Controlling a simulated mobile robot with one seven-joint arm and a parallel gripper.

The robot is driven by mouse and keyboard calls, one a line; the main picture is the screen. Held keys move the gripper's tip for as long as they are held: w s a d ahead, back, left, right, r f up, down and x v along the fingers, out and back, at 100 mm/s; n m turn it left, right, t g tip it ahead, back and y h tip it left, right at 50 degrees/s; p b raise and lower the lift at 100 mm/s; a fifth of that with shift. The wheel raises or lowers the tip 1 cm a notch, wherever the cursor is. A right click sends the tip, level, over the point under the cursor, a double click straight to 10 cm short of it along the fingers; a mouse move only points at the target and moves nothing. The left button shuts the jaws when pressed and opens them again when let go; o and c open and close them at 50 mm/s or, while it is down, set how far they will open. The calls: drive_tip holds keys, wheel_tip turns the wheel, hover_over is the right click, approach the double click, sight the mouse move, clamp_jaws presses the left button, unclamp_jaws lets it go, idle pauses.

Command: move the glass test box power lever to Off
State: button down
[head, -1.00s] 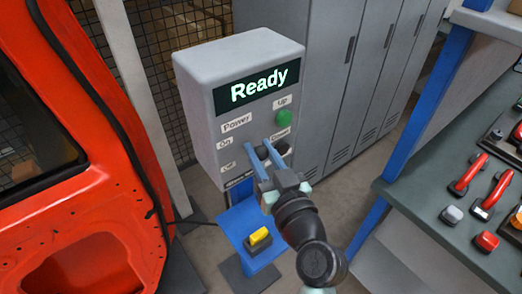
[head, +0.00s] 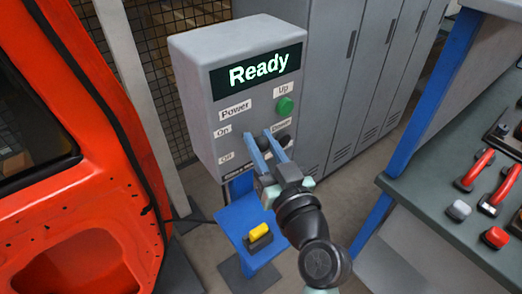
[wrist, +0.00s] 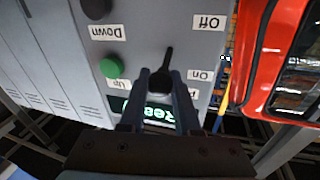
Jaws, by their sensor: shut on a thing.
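The grey test box (head: 185,85) has a lit screen reading "Ready". Its front has a "Power" label with "On" (head: 222,131) and "Off" (head: 226,157) labels below. My gripper (head: 258,136) reaches the panel right of these labels. In the wrist view, where the panel is upside down, the black power lever (wrist: 167,60) stands between the two fingertips of my gripper (wrist: 160,76), which are shut on it.
A green "Up" button (head: 284,107) and a dark "Down" knob (head: 284,140) sit right of the lever. A red car door (head: 90,215) stands left. A workbench (head: 440,215) with red-handled tools is at right, grey lockers (head: 345,90) behind.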

wheel_tip(320, 180, down, 5)
drive_tip(key=m+t+b, duration=0.2)
drive_tip(key=t+b, duration=0.2)
drive_tip(key=b, duration=1.3)
drive_tip(key=m+t+b, duration=0.2)
drive_tip(key=t+b, duration=0.2)
drive_tip(key=b, duration=1.4)
drive_tip(key=shift+r+m+t+b, duration=0.1)
drive_tip(key=shift+m+t+b, duration=0.4)
drive_tip(key=shift+b, duration=0.55)
drive_tip(key=c, duration=0.6)
unclamp_jaws()
